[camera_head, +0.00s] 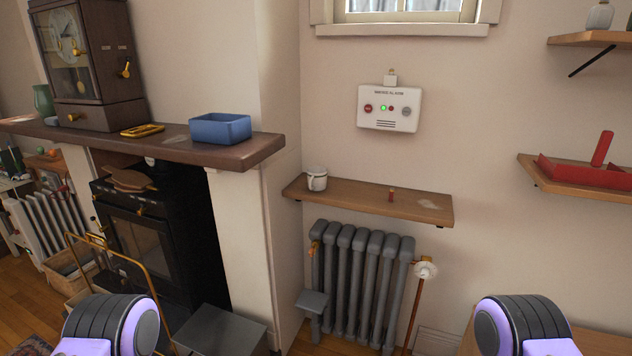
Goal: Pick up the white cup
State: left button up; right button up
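The white cup (317,180) stands upright at the left end of a wooden wall shelf (380,201), close to the corner with the chimney wall. Parts of my two arms show at the bottom left and bottom right, low and well apart from the cup. Neither of my grippers shows in this view.
A grey radiator (362,284) is below the shelf, and a smoke alarm (390,108) is above it. A mantel (240,153) with a blue tray (220,131) and a clock (85,55) juts out at left. A red tray (585,173) sits on a right-hand shelf.

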aim_at(317, 175)
jog(key=u, duration=0.05)
jog(key=k, duration=0.55)
jog(key=u, duration=0.55)
jog(key=i, duration=1.55)
jog(key=z, duration=0.45)
